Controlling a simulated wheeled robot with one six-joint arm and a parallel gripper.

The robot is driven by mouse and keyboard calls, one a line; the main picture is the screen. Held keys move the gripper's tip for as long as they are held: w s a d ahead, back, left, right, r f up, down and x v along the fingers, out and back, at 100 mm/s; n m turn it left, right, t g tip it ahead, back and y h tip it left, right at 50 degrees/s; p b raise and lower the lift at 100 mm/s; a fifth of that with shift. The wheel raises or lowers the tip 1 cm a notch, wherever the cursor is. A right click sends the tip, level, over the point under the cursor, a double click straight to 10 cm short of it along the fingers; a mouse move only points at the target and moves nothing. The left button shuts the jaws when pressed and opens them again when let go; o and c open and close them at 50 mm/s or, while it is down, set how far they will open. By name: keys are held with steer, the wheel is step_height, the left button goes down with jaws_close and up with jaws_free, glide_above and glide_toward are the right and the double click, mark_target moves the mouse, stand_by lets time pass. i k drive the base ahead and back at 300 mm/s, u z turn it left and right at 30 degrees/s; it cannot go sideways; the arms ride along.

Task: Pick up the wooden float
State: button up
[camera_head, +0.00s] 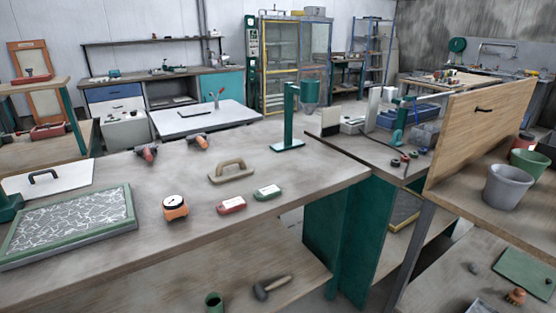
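The wooden float (231,178), a tan flat plate with a brown handle on top, lies on the long workbench (190,235) near its middle. The handle side faces up and nothing touches it. A red block with a white label (231,205) and a green block with a white label (267,193) lie in front of it, apart from it. My gripper is not in view.
An orange dial device (175,207) and a green-framed tray of pale fibres (75,222) lie left of the float. Two orange-and-dark tools (198,142) lie behind it. A green post stand (289,145) rises behind right. A hammer (272,287) lies on the shelf below.

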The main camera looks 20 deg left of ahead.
mark_target(221, 175)
steer(key=z, duration=0.05)
steer(key=i, duration=1.65)
steer(key=u, duration=1.5)
steer(key=i, duration=0.7)
steer(key=u, duration=0.7)
